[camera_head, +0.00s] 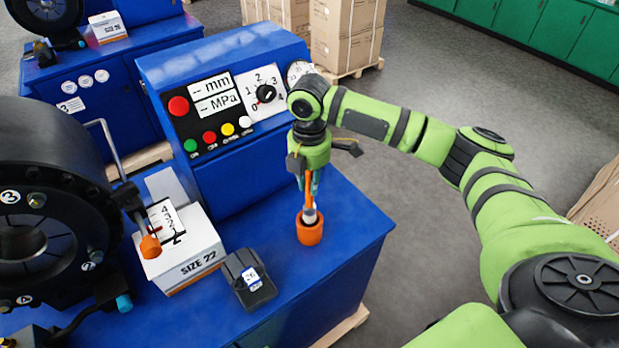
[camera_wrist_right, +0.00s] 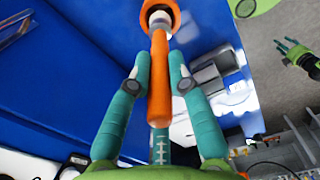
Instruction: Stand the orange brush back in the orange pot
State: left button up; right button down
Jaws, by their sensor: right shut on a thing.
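The orange pot (camera_head: 310,234) stands on the blue bench top in front of the control panel. My right gripper (camera_head: 309,180) is above it, shut on the handle of the orange brush (camera_head: 309,196). The brush is close to upright, with its pale lower part at the pot's mouth. In the right wrist view, the orange handle (camera_wrist_right: 158,85) lies between the teal fingers, and the pot's rim (camera_wrist_right: 174,14) surrounds the pale part. How deep the tip sits is hidden. My left gripper (camera_wrist_right: 290,47) shows small at the right of the wrist view, fingers apart and empty.
A SIZE 22 box (camera_head: 190,262) and a black device (camera_head: 247,280) stand left of the pot. A big black crimping head (camera_head: 45,190) fills the left. The panel (camera_head: 215,105) rises behind. Bare bench top (camera_head: 350,215) lies right of the pot.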

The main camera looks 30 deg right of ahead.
aim_at(309, 212)
jog(key=shift+f+b, duration=1.05)
jog(key=shift+f, duration=2.3)
jog(key=c, duration=1.1)
grip_release()
notch_tip(309, 212, up, 12)
jog(key=shift+r, duration=0.1)
